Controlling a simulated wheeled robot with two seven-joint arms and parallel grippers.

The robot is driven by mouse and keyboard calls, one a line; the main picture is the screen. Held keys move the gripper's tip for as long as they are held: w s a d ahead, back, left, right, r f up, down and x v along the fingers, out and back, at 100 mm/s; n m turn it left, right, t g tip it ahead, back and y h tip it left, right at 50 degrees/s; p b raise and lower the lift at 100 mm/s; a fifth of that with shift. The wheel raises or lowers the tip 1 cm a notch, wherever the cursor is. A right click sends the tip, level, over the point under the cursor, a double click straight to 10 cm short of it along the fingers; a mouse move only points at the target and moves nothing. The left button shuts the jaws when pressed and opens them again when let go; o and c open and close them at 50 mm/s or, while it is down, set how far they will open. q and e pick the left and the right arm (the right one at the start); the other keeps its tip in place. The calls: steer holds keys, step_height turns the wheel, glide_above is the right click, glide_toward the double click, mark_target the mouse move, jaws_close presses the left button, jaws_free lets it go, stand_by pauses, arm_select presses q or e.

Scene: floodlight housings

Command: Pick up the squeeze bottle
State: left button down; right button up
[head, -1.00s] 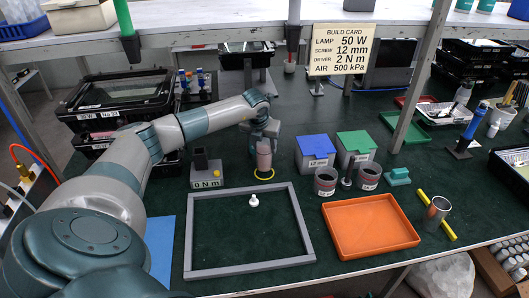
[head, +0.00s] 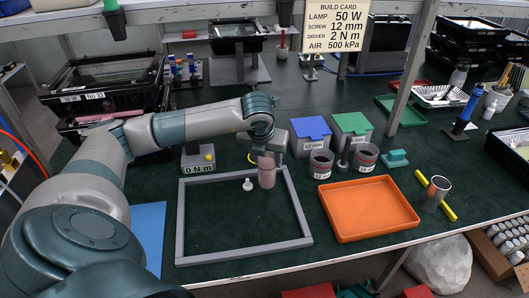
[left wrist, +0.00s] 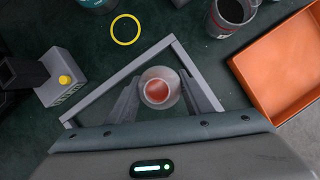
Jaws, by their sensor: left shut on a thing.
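The squeeze bottle (head: 267,173), pinkish and translucent, is upright in my left gripper (head: 268,156), over the far right part of the grey frame in the head view. The gripper's fingers hide its upper part there. In the left wrist view the bottle (left wrist: 158,88) is seen from above, its round reddish top between the two fingers of the gripper (left wrist: 158,98). My left gripper is shut on it. Its base looks near the frame, but I cannot tell its exact height. My right gripper is not in view.
A grey frame (head: 181,225) lies on the dark green mat with a small white piece (head: 248,184) inside. A yellow ring (left wrist: 126,29) lies beyond it. Two grey cups (head: 321,163), lidded boxes (head: 310,143) and an orange tray (head: 365,210) stand to the right.

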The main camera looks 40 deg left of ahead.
arm_select(q)
steer(key=shift+s+d, duration=0.3)
steer(key=shift+d, duration=0.05)
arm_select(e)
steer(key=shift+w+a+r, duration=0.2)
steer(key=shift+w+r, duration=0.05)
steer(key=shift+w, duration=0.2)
